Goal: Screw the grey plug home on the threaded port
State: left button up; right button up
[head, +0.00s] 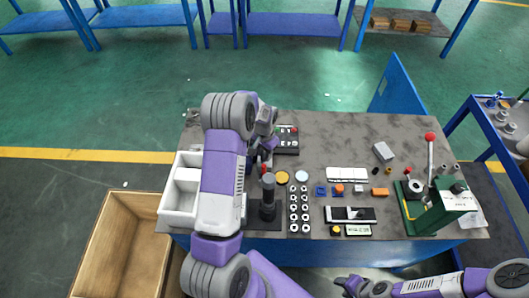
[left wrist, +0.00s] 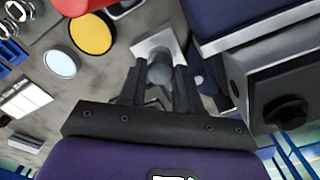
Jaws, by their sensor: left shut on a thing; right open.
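In the left wrist view, the grey plug (left wrist: 160,72) is a round, dark grey piece between the fingertips of my left gripper (left wrist: 158,82), which is shut on it. A pale square plate (left wrist: 158,44) shows just beyond the plug. I cannot make out the threaded port; the plug and fingers cover the plate's middle, and I cannot tell whether the plug touches it. In the head view, my left gripper (head: 261,152) is over the back left of the bench, and the arm hides the plug. My right gripper (head: 352,286) is open and empty in front of the bench.
On the bench (head: 340,132), a button box (head: 287,140) stands beside the left gripper. A yellow disc (head: 282,177), a pale disc (head: 302,176), a black post (head: 268,195) and several rings are nearby. A green press (head: 440,208) stands at right. The back middle is clear.

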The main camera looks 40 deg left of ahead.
pick_arm(q)
jog(key=m, duration=0.2)
jog(key=shift+m, duration=0.4)
grip_shut()
jog(key=shift+m, duration=1.2)
jog(key=shift+m, duration=1)
jog(key=m, duration=0.3)
jog(key=m+p, duration=0.1)
jog(key=m, duration=0.2)
jog(key=shift+m, duration=1.2)
